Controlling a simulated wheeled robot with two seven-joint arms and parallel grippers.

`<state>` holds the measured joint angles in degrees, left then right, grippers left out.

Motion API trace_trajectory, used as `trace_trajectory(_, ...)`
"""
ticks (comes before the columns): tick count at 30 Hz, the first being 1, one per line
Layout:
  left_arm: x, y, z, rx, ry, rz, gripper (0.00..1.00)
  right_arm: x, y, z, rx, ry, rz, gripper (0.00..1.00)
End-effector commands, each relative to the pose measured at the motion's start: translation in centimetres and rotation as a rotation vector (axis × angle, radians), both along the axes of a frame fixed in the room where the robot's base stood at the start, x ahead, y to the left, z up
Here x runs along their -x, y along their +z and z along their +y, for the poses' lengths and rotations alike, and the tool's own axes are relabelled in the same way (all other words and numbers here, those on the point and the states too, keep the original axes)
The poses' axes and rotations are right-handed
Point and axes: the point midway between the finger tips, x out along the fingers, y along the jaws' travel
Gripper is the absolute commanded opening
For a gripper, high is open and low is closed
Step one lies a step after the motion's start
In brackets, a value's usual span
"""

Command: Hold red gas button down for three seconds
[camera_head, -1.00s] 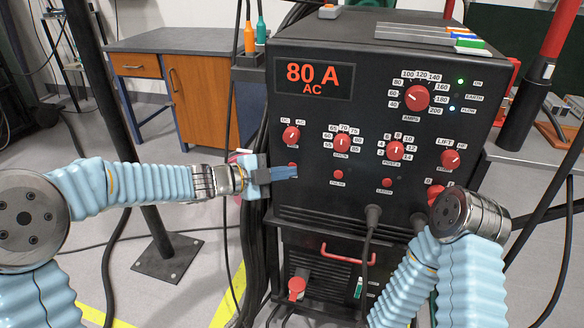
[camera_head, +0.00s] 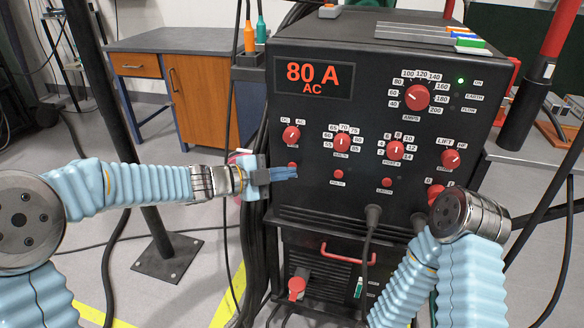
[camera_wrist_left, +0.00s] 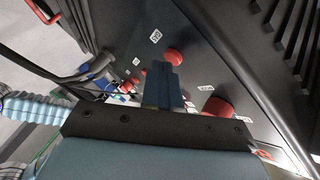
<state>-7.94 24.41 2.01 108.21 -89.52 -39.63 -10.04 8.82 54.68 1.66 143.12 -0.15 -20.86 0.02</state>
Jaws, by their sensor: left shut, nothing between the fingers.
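The welder-like machine (camera_head: 330,215) has a black front panel with red knobs and a row of small red buttons. In the left wrist view the shut fingers (camera_wrist_left: 163,75) end beside a red control (camera_wrist_left: 174,55). I cannot tell whether they touch. My right gripper is not visible.
The display (camera_head: 312,78) reads 80 A AC. Other small red buttons (camera_head: 338,174) and several red knobs (camera_head: 416,97) are close by. Only the top green light (camera_head: 460,81) is lit. Cables (camera_head: 372,250) hang in front. My right arm stands before the panel's right side.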

Motion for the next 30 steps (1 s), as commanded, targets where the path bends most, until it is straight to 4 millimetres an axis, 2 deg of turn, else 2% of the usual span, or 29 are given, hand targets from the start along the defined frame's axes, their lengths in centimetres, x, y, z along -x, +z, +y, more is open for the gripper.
trace_trajectory(6,1.0,0.0,0.3,0.001,0.001,-0.001,0.00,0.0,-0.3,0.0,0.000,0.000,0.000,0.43)
trace_trajectory(17,1.3,-0.1,0.4,0.000,0.000,0.000,0.00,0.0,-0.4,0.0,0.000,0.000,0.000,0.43)
trace_trajectory(30,5.2,-0.1,1.7,0.000,0.000,0.000,0.00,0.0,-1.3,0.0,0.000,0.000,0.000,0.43)
